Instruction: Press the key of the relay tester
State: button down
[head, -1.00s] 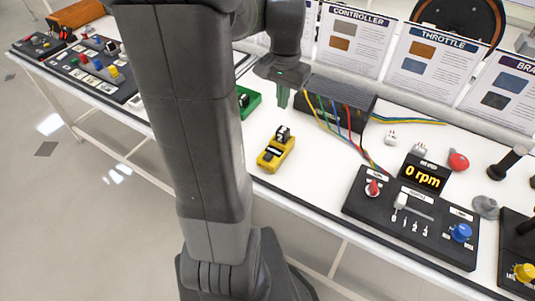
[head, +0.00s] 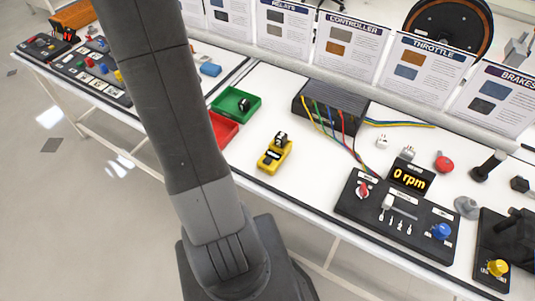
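My gripper is outside the head view. Only my dark arm link shows, rising at the left and leaving the picture at the top. The yellow device stands clear to the right of my arm.
A green tray (head: 225,97) holding a small dark part and a red tray (head: 222,131) stand left of the yellow device. A black controller box (head: 330,102) with coloured wires lies behind it. A black throttle panel (head: 350,207) is at right. Upright cards line the back.

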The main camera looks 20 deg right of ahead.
aim_at(266, 160)
jog(key=z, duration=2.05)
jog(key=k+j, duration=0.25)
jog(key=k+j+z, duration=0.15)
jog(key=k, duration=0.3)
